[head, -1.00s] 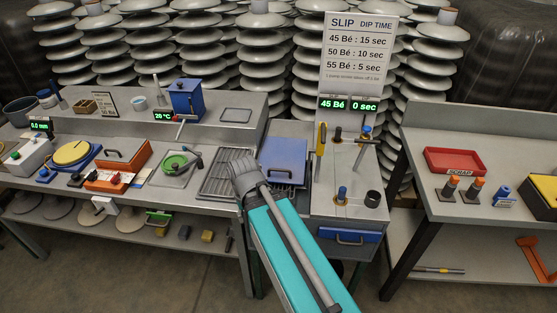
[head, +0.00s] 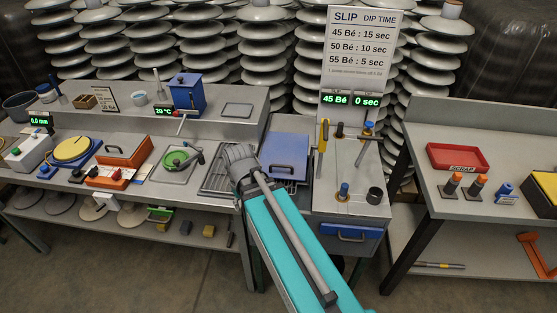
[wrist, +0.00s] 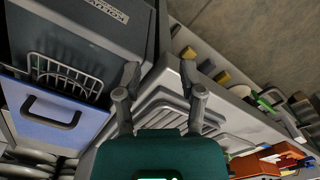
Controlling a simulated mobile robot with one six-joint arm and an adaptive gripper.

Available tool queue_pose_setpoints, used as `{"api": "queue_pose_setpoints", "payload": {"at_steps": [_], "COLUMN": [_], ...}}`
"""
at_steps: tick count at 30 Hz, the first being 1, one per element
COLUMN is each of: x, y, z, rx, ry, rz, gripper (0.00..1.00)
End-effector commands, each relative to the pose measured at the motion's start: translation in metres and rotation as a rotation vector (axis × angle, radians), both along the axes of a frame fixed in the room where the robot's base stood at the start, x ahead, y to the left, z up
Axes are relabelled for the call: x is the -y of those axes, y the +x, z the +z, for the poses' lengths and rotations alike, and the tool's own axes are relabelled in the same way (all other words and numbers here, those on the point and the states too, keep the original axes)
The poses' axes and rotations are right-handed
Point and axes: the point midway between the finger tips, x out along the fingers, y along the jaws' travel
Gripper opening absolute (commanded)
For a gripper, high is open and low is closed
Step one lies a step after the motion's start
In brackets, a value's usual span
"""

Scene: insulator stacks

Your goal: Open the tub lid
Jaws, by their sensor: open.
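The tub lid (head: 285,157) is a flat blue panel with a dark bar handle, lying flat on the bench just right of the drain rack. It looks closed. In the wrist view the blue lid (wrist: 80,130) and its dark handle (wrist: 50,110) are at the left. My gripper (wrist: 160,82) is open and empty, its two grey fingers spread apart over the edge between the ribbed drain tray and a dark box. The handle is off to the left of the fingers, not between them. In the head view my wrist hides the fingers.
The ribbed drain rack (head: 217,180) lies left of the lid. The slip stand (head: 350,190) with a yellow-handled tool and pegs stands close on the right. A blue box (head: 187,95) is on the back shelf. In the wrist view a wire basket (wrist: 65,75) is near the lid.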

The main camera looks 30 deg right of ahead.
Motion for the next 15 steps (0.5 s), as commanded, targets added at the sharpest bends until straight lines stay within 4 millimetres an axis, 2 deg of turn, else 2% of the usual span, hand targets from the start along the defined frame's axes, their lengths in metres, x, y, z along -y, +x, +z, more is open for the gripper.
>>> {"api": "queue_pose_setpoints", "payload": {"at_steps": [8,15], "x": [0.044,0.103], "y": [0.054,0.103], "z": [0.043,0.084], "rx": [-0.04,-0.076], "ry": [0.026,0.077], "rz": [0.226,0.503], "gripper": [0.51,0.51]}}
